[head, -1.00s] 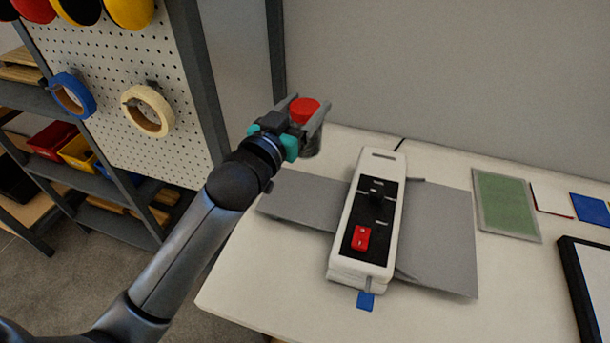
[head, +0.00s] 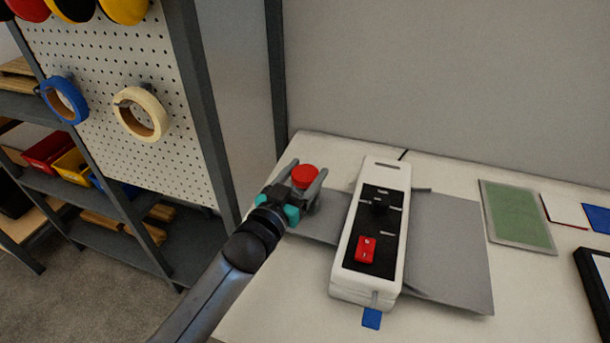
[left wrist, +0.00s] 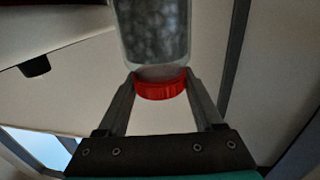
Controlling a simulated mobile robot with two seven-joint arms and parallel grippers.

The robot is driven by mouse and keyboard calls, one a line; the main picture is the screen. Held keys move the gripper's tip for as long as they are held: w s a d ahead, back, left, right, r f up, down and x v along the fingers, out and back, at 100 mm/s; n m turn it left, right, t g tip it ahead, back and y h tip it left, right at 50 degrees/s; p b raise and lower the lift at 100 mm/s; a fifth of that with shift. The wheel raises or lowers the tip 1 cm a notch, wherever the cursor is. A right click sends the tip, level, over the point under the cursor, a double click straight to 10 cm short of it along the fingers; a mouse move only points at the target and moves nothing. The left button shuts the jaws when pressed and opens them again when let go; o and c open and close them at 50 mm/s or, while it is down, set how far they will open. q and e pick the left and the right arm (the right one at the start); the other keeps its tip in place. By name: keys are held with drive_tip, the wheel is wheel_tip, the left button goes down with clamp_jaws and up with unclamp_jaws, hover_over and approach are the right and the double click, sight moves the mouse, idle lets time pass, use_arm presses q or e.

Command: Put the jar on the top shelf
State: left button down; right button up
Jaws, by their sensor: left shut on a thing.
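The jar has a red lid (head: 305,176) and shows between the fingers of my left gripper (head: 304,178) in the head view. In the left wrist view the jar (left wrist: 155,35) has a clear body with grey contents, and its red lid (left wrist: 162,86) sits between the two fingertips. My left gripper (left wrist: 160,90) is shut on the jar at the lid end. In the head view the jar's body is mostly hidden by the gripper. The jar is over the far left part of the table (head: 290,285). My right gripper is not in view.
A white machine (head: 343,274) with a red switch stands on the table just right of the jar. A green mat (head: 516,215) lies further right. At the left are a pegboard (head: 185,150) with tape rolls and a dark shelf (head: 180,245) holding coloured bins.

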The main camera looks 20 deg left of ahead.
use_arm(q)
drive_tip(key=shift+r, duration=0.15)
drive_tip(key=shift+c, duration=2.1)
unclamp_jaws()
drive_tip(key=shift+f, duration=0.25)
drive_tip(key=o, duration=0.4)
drive_tip(key=shift+r, duration=0.1)
